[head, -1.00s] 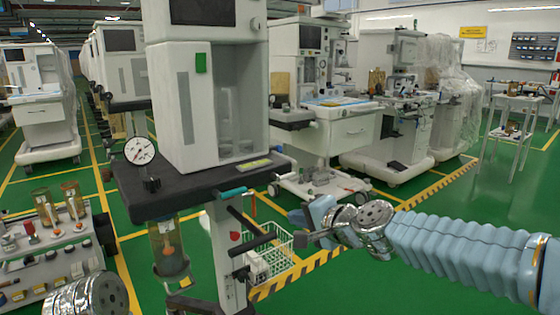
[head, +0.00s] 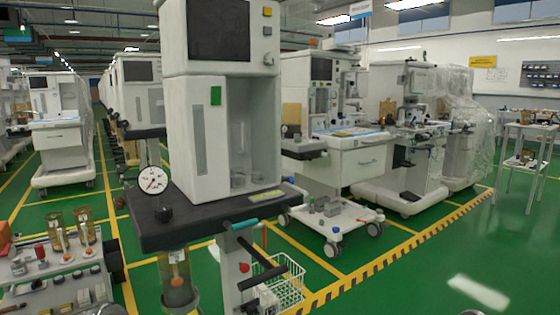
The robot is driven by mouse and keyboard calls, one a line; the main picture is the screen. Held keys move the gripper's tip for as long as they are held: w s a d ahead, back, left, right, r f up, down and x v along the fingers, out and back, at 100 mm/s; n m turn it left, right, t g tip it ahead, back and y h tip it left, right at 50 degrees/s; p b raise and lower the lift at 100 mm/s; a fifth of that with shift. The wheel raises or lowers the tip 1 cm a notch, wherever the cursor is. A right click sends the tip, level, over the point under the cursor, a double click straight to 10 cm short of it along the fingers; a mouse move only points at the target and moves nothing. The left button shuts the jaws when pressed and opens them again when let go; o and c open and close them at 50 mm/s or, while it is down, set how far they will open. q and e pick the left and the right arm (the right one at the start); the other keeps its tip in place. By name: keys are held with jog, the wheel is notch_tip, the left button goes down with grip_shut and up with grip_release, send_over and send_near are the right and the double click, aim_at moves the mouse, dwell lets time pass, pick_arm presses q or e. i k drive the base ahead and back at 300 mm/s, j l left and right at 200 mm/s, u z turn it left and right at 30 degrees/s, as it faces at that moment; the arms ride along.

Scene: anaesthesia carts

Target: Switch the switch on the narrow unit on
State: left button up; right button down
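The narrow unit (head: 185,130) stands close in the centre, a tall white cabinet with a dark screen (head: 218,30) at its top and a black shelf (head: 165,225) below. A green patch (head: 215,95) is on its front. Beside the screen are a small yellow square (head: 267,11), a grey square (head: 267,31) and a small round part (head: 268,59). I cannot tell which of these is the switch or how it is set. Neither gripper is in view; only silvery bits of my arms show at the bottom edge.
A control bench (head: 60,270) is at lower left. Green floor (head: 420,270) is free at right.

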aim_at(215, 90)
jog(key=l+u, duration=0.15)
jog(key=u, duration=0.3)
jog(key=l+u, duration=0.25)
jog(key=u, duration=0.25)
jog(key=l+u, duration=0.2)
jog(key=l, duration=0.35)
jog(key=k+l+u, duration=0.2)
jog(key=l, duration=0.35)
jog(key=l+u, duration=0.15)
jog(key=l, duration=0.4)
jog(key=k+l+u, duration=0.2)
jog(key=l, duration=0.35)
jog(key=k+l, duration=0.1)
jog(key=l, duration=0.7)
jog(key=k+l, duration=0.15)
jog(key=l, duration=0.25)
